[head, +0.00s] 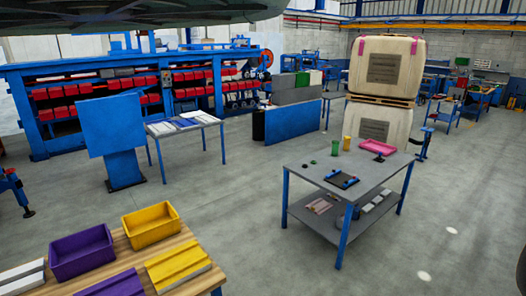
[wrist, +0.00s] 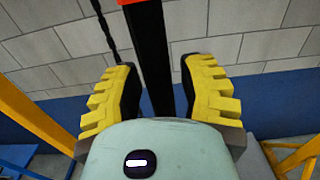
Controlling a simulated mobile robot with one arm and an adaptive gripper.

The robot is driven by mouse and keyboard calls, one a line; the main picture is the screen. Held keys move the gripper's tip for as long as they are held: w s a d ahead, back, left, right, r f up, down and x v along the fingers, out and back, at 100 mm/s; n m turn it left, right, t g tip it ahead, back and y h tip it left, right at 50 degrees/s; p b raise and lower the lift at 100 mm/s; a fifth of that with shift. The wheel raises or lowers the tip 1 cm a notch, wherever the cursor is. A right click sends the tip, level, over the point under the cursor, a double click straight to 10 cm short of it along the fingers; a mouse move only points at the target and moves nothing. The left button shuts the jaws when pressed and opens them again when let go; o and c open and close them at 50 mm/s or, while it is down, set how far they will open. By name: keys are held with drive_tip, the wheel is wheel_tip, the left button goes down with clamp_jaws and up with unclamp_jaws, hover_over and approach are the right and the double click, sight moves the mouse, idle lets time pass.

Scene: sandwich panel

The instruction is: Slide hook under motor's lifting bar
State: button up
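My gripper (wrist: 162,95) shows in the wrist view with two yellow-and-black ridged fingers spread apart. A black upright bar (wrist: 151,50) with an orange-red top edge stands in line with the gap between them. I cannot tell how far beyond the fingers it is, and no contact with it is visible. A thin black chain or cable (wrist: 103,25) hangs at the upper left of the wrist view. I cannot make out the hook, the motor or its lifting bar in either view. My gripper does not show in the head view.
A wooden table (head: 128,258) with purple and yellow bins (head: 151,224) is at lower left. Stacked wrapped loads (head: 384,66) stand behind. Floor (head: 240,190) between tables is clear.

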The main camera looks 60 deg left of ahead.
clamp_jaws()
drive_tip(key=shift+w, duration=0.1)
